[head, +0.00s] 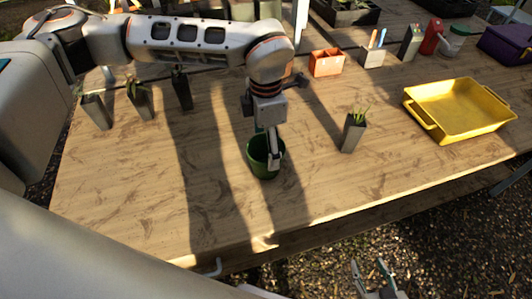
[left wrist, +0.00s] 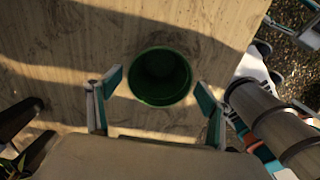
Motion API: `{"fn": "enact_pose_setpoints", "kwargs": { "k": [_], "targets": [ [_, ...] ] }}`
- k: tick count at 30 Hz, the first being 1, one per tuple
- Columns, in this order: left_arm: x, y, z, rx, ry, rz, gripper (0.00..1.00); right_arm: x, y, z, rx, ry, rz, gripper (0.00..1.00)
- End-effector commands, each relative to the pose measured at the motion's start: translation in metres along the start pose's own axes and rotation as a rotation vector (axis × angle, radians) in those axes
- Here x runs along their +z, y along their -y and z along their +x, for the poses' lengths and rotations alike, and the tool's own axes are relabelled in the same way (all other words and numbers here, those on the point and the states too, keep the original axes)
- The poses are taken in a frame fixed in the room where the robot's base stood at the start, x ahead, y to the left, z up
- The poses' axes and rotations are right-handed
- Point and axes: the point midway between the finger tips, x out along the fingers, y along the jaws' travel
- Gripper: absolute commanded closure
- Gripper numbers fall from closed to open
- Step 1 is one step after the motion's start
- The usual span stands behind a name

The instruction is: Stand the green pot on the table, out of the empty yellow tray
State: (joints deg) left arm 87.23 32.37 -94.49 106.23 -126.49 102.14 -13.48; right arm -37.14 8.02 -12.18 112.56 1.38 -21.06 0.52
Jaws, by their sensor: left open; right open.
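The green pot (head: 262,158) stands upright on the wooden table, near its front edge and well to the left of the yellow tray. My left gripper (head: 273,157) is over the pot and hides part of it in the head view. In the left wrist view the pot's round mouth (left wrist: 160,76) lies ahead of and between the open fingers (left wrist: 158,105), and neither finger visibly grips it. The yellow tray (head: 412,112) is empty at the right of the table. My right gripper (head: 378,278) is open and empty, low beyond the table's front edge.
A grey tube pot with a plant (head: 350,137) stands right of the green pot. Several similar tubes (head: 97,110) stand at the left. An orange box (head: 326,63), a white holder (head: 372,56) and a purple crate (head: 505,43) are at the back. Table around the green pot is clear.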

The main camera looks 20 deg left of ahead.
Motion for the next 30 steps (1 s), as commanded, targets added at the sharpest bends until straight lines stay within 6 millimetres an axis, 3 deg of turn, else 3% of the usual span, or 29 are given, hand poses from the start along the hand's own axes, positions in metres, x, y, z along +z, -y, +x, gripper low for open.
{"fn": "enact_pose_setpoints", "kwargs": {
  "k": [6,12,30],
  "targets": [
    [0.001,-0.001,-0.044,0.003,0.003,0.000,0.21,0.004,0.001,0.001,-0.001,0.005,0.000,0.56],
    [0.000,0.000,-0.065,0.001,0.001,0.000,0.21,0.006,0.001,0.002,-0.001,0.007,0.000,0.56],
    [0.000,0.000,-0.070,0.000,0.000,0.000,0.21,0.004,0.001,0.001,-0.001,0.004,0.001,0.56]
  ]
}}
